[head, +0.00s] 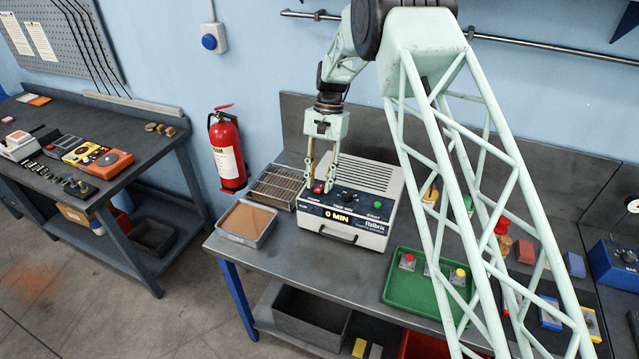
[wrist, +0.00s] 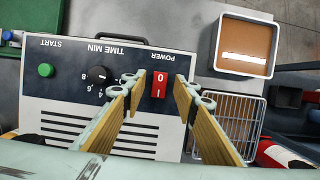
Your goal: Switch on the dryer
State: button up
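The dryer (head: 372,226) is a pale grey box on the middle bench, with a dark control panel and a display reading 0 MIN. In the wrist view, its panel appears upside down, with a red POWER rocker (wrist: 160,84) marked 0 and I, a black TIME MIN knob (wrist: 98,75) and a green START button (wrist: 46,70). My gripper (wrist: 159,88) is open and empty, pointing down, with one fingertip on each side of the rocker. In the head view, my gripper (head: 320,186) is over the panel's left end. I cannot tell whether the fingertips touch the panel.
A wire rack (head: 276,186) and a tray with a brown surface (head: 246,222) sit left of the dryer. A green tray (head: 402,292) with small button-topped items lies to the right. A red extinguisher (head: 228,150) is by the wall. Bare bench lies in front.

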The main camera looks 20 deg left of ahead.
jog(key=v, duration=1.1)
jog(key=shift+r, duration=0.2)
dwell(0.4)
